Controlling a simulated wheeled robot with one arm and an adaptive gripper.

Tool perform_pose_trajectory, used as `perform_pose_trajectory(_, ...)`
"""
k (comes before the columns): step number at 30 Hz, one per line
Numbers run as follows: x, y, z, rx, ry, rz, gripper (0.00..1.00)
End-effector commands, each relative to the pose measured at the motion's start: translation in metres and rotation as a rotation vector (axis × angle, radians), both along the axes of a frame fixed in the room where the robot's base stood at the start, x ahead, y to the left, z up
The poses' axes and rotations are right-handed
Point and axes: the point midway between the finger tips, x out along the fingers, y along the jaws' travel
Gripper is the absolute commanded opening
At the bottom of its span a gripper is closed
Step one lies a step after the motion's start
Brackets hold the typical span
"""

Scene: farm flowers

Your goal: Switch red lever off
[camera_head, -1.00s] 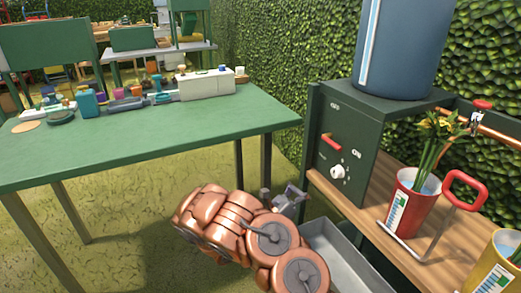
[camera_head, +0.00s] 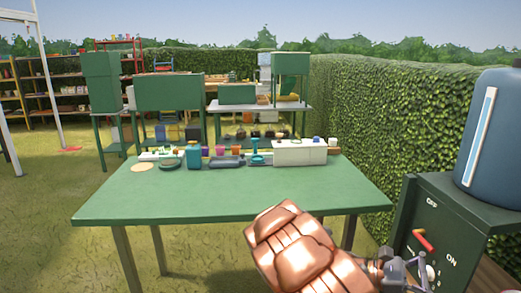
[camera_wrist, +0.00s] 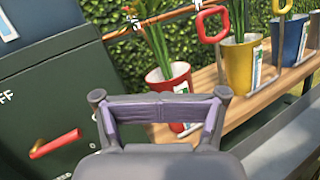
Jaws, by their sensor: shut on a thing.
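The red lever (camera_head: 423,240) sits on the front of a dark green control box (camera_head: 405,225), between the OFF and ON labels. Its free end slants down toward ON. In the wrist view the lever (camera_wrist: 55,144) is at the lower left, with a brass pivot at its left end. In the head view my gripper (camera_head: 398,268) is low, beside the white knob (camera_head: 430,273).
A blue tank (camera_head: 490,135) stands on the box. In the wrist view, red (camera_wrist: 170,85) and yellow (camera_wrist: 240,62) flower pots stand on a wooden shelf right of the box. A green table (camera_head: 230,190) with tools stands left. Open grass lies around it.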

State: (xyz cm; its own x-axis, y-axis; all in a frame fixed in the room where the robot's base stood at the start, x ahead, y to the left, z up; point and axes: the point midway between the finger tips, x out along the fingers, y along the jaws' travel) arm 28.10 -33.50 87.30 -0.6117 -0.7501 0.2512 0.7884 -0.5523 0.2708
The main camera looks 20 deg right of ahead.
Motion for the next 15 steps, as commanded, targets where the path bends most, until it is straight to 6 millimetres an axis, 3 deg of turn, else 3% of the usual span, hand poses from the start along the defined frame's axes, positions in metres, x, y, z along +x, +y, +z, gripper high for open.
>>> perform_pose_trajectory(1,-0.01,0.007,0.016,0.012,-0.058,-0.02,0.0)
perform_pose_trajectory(3,-0.023,0.015,0.023,0.035,-0.13,-0.049,0.0)
perform_pose_trajectory(15,-0.078,0.079,0.048,0.197,-0.543,-0.194,0.0)
